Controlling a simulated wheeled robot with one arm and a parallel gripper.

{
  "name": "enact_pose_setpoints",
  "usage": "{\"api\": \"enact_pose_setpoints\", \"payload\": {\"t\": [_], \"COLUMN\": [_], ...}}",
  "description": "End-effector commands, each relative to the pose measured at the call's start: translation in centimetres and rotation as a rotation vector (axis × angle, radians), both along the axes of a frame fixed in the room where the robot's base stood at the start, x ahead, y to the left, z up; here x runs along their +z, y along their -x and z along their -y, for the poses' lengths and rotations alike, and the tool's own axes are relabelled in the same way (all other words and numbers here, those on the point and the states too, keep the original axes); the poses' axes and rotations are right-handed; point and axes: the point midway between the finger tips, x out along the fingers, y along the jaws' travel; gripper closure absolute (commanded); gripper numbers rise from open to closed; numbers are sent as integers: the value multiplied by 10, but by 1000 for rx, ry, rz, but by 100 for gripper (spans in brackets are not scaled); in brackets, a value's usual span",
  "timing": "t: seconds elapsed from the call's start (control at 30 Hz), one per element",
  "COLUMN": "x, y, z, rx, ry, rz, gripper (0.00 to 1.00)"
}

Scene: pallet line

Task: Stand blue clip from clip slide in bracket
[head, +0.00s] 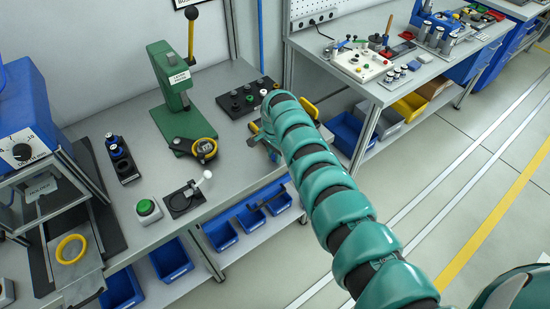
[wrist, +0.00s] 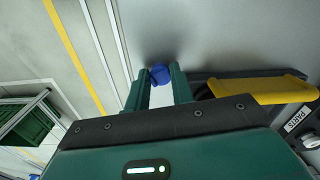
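In the wrist view my gripper (wrist: 159,88) has its two green fingers on either side of a small blue piece (wrist: 160,74), which looks like the blue clip. The piece fills the gap at the fingertips and appears gripped. A pale patch shows between the fingers below it. In the head view my gripper (head: 262,138) is at the bench's right end, mostly hidden behind my teal arm. A yellow part (wrist: 265,91) lies right of the fingers in the wrist view; its other parts are hidden. I cannot make out for certain the clip slide or bracket.
A black block with coloured knobs (head: 248,96) sits behind my gripper. A green lever press (head: 175,95), a green button box (head: 148,210) and a small black fixture with a white-knobbed lever (head: 185,199) stand left.

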Motion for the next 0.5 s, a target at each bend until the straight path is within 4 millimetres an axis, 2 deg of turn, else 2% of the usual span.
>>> {"api": "enact_pose_setpoints", "payload": {"t": [0.5], "x": [3], "y": [0], "z": [0], "rx": [0], "ry": [0], "rz": [0], "gripper": [100]}}
